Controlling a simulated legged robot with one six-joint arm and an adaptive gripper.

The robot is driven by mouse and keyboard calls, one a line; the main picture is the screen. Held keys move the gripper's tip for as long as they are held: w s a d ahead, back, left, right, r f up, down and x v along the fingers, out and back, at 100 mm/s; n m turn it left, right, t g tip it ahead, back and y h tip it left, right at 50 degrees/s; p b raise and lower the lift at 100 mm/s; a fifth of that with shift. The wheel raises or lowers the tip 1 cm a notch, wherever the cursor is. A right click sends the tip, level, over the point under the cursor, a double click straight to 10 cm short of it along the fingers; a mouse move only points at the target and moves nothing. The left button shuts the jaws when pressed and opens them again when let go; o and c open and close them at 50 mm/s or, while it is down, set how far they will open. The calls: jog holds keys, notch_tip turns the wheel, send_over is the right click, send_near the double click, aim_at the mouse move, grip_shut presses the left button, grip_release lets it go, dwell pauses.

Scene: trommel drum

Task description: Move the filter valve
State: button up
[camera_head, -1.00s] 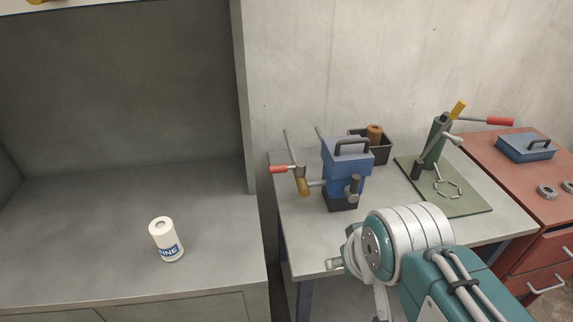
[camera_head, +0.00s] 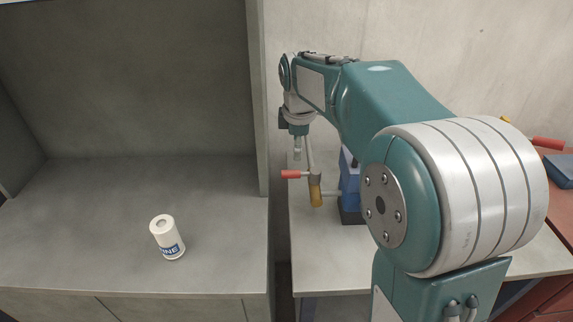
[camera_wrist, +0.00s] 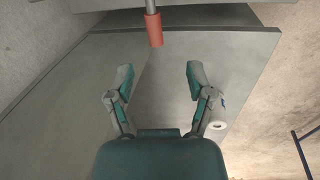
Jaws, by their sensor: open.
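A valve-like fitting with a red handle (camera_head: 291,174) and a yellow grip (camera_head: 316,196) sits at the left side of a blue box (camera_head: 350,190) on the workbench. I cannot be sure that this is the filter valve. My gripper (camera_head: 298,148) is just above the red handle in the head view, pointing down. In the wrist view, my gripper (camera_wrist: 160,76) has its two fingers apart with nothing between them. The red handle (camera_wrist: 153,30) is beyond the fingertips there, at top centre. My arm hides much of the blue box.
A white labelled canister (camera_head: 167,237) stands on the grey counter (camera_head: 75,225) at left. A grey upright panel (camera_head: 256,100) separates that counter from the workbench (camera_head: 325,262). A red cabinet (camera_head: 545,283) is at far right. Most of the left counter is clear.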

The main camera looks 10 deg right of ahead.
aim_at(294, 171)
jog(key=shift+n, duration=0.4)
jog(key=x, duration=0.6)
jog(key=w+x, duration=0.1)
jog(key=x, duration=0.3)
jog(key=shift+w+d+f, duration=0.15)
jog(key=shift+f, duration=0.55)
jog(key=c, duration=0.3)
grip_shut()
